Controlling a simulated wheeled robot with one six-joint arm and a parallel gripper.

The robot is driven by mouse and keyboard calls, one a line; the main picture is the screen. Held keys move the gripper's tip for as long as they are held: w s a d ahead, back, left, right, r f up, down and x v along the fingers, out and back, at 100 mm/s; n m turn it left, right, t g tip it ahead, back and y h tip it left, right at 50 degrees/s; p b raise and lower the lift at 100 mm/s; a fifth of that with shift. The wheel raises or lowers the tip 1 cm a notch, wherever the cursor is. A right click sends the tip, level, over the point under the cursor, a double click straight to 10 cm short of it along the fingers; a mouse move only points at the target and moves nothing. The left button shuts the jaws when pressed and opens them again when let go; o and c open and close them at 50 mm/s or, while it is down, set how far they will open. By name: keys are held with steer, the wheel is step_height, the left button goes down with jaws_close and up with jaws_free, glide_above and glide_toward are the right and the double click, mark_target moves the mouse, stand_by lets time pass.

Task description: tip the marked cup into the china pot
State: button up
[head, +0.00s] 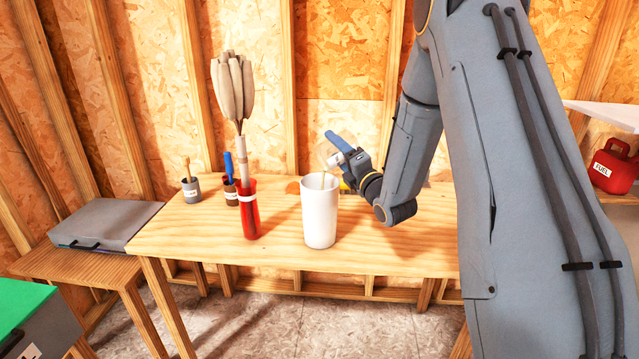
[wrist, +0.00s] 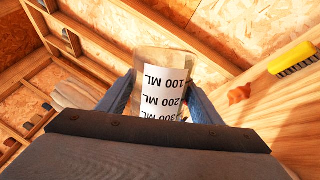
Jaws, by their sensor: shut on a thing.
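The marked cup (head: 327,153) is clear with a white scale label. In the wrist view the cup (wrist: 165,88) shows 100, 200 and 300 ML, upside down. My gripper (head: 337,148) is shut on it, with a blue finger on each side. The cup is tipped over just above the mouth of the china pot (head: 319,214), a tall white vessel upright on the bench. A thin yellowish streak shows between the cup's lip and the pot's opening. The inside of the pot is hidden.
On the wooden bench (head: 410,230), a red vase (head: 250,212) holding a grey duster stands left of the pot. A grey cup (head: 190,190) and a brown cup (head: 231,195) stand further left. A yellow brush (wrist: 292,60) lies behind. The front right of the bench is clear.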

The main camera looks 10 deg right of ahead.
steer(key=shift+a+r+n+b, duration=0.2)
steer(key=shift+a+n+b, duration=0.25)
steer(key=shift+n, duration=0.45)
steer(key=m+p, duration=0.1)
steer(key=d+m+p, duration=0.1)
steer(key=m, duration=0.1)
steer(key=d+f+m+h, duration=0.1)
steer(key=shift+f+m+p, duration=0.1)
steer(key=shift+m+p, duration=0.2)
steer(key=shift+p, duration=0.1)
steer(key=shift+w+d+m+p, duration=0.15)
steer(key=shift+d+m+p, duration=0.2)
steer(key=shift+m, duration=0.65)
steer(key=shift+t+h, duration=0.3)
steer(key=shift+h, duration=0.1)
